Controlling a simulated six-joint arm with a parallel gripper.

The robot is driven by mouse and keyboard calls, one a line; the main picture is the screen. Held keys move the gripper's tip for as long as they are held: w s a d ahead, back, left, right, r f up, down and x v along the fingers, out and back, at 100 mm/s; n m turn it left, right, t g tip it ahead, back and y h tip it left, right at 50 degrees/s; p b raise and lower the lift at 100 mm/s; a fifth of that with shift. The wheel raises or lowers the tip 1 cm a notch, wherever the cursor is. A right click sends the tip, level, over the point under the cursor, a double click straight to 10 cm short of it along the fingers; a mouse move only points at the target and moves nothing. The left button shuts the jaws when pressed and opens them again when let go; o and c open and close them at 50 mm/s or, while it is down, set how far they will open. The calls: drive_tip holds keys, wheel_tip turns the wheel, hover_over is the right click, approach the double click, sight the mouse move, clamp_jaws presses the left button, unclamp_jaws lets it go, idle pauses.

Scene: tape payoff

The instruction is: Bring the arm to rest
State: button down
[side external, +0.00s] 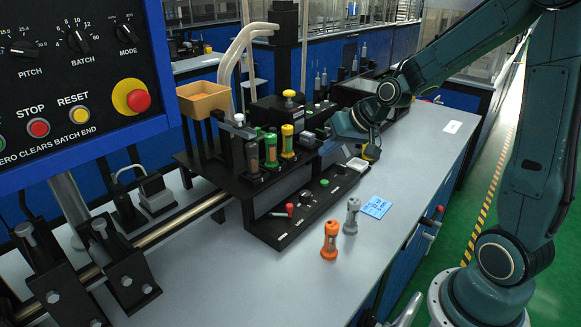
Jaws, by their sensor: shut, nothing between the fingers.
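My teal arm reaches in from the right and bends down over the back right part of the bench (424,158). My gripper (371,151) is small in the side view, at the right end of the black fixture (290,215). It is shut and empty. It is close to the fixture's right end, and I cannot tell whether it touches anything there. The fingertips are hard to make out at this size.
An orange sandglass-shaped piece (329,241) and a grey one (351,216) stand upright near the front edge, beside a blue card (376,207). Green-capped (270,148) and yellow-capped (287,140) pieces stand in the rack.

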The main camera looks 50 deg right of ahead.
drive_tip(key=s+a+r+n+g, duration=0.1)
drive_tip(key=s+a+r, duration=0.3)
drive_tip(key=s, duration=0.7)
drive_tip(key=s+a+r+n+g+h, duration=0.1)
drive_tip(key=s+a+r+n, duration=0.2)
drive_tip(key=s, duration=0.8)
wheel_tip(320, 180, up, 2)
drive_tip(key=a, duration=0.2)
drive_tip(key=shift+a+n, duration=0.3)
drive_tip(key=shift+n, duration=0.1)
idle(1.0)
drive_tip(key=w+d+f+m+t, duration=0.1)
drive_tip(key=w+d+f+m, duration=0.1)
drive_tip(key=w, duration=0.6)
drive_tip(key=w+d+f+m, duration=0.1)
drive_tip(key=w+d, duration=0.2)
drive_tip(key=w, duration=0.5)
drive_tip(key=w+d+f+m+t+y, duration=0.1)
drive_tip(key=w+d+f+m, duration=0.3)
drive_tip(key=w+d+f, duration=0.4)
drive_tip(key=shift+w+d+f+m+t, duration=0.35)
drive_tip(key=shift+w+d+t, duration=0.45)
drive_tip(key=shift+d, duration=1)
drive_tip(key=shift+w+f, duration=0.1)
